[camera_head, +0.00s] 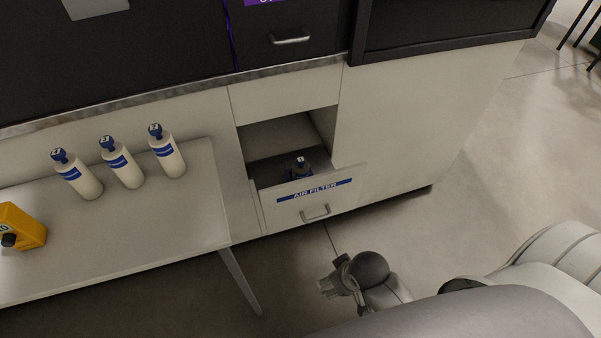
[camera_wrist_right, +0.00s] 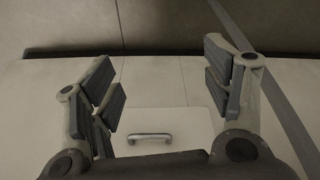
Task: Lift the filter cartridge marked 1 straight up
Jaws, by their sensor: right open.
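A filter cartridge with a dark blue top and a small white mark (camera_head: 300,164) sits inside the open drawer (camera_head: 283,201) labelled AIR FILTER. Only its top shows above the drawer front, and its mark is too small to read surely. My right gripper (camera_head: 327,287) is below and in front of the drawer, apart from it. In the right wrist view my right gripper (camera_wrist_right: 163,88) is open and empty, with the drawer handle (camera_wrist_right: 150,138) beyond its fingers. The cartridge does not show there. My left gripper is not in view.
Several white, blue-capped cartridges, including one at the right end (camera_head: 169,160), stand on the table (camera_head: 190,222) left of the drawer. A yellow device (camera_head: 24,226) is at the table's left edge. The table leg (camera_head: 240,282) stands near the drawer. Floor is clear at right.

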